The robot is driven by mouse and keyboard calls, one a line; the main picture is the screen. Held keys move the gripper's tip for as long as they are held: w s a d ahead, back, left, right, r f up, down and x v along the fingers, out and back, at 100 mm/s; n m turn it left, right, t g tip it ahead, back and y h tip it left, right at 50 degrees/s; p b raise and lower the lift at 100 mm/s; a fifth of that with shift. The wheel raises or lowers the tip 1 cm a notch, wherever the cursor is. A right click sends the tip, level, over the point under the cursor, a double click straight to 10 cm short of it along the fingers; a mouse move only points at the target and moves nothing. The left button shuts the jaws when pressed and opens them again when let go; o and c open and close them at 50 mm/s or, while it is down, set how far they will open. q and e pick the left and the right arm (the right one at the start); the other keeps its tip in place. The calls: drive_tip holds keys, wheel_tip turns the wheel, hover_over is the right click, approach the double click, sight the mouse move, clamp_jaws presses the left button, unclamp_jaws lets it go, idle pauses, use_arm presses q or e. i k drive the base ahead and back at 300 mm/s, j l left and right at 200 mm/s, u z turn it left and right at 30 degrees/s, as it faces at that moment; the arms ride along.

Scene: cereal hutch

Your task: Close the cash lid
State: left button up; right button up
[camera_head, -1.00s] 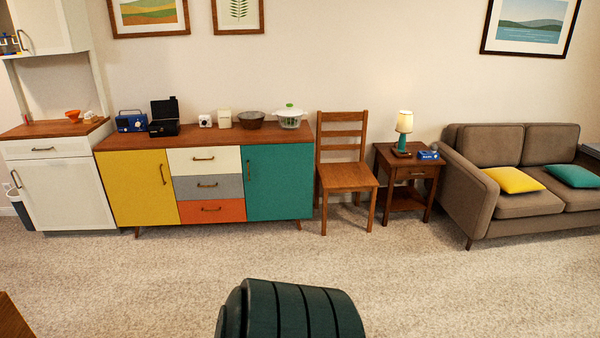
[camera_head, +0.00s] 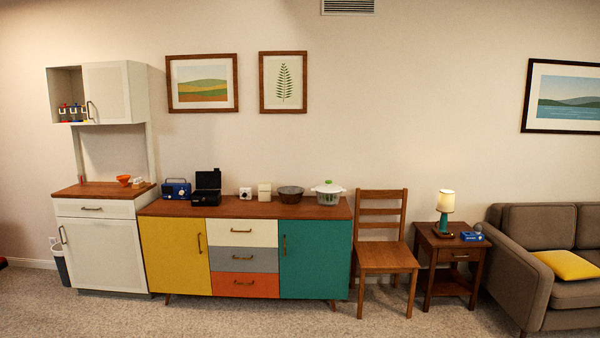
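The black cash box (camera_head: 207,196) stands on the wooden top of the colourful sideboard (camera_head: 245,207), left of its middle. Its lid (camera_head: 208,180) is raised upright at the back, so the box is open. A blue radio (camera_head: 177,189) stands just left of it and a small white item (camera_head: 245,193) to its right. The sideboard is across the room, some way off. Neither of my grippers shows in the head view.
A white hutch (camera_head: 105,240) adjoins the sideboard on the left. A wooden chair (camera_head: 386,258) stands to its right, then a side table (camera_head: 450,262) with a lamp, then a sofa (camera_head: 545,255). The carpet (camera_head: 300,320) in front is clear in view.

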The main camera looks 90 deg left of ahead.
sight(204, 180)
drive_tip(key=u, duration=0.45)
drive_tip(key=j+u, duration=0.15)
drive_tip(key=u, duration=0.8)
drive_tip(key=i+j+u, duration=0.25)
drive_tip(key=j+u, duration=0.25)
drive_tip(key=i+j+u, duration=0.3)
drive_tip(key=j+u, duration=0.2)
drive_tip(key=i+j+u, duration=0.2)
drive_tip(key=i+u, duration=0.25)
drive_tip(key=i+j+u, duration=0.25)
drive_tip(key=i, duration=0.45)
drive_tip(key=i+j+u, duration=0.2)
drive_tip(key=i, duration=1.55)
drive_tip(key=j, duration=0.05)
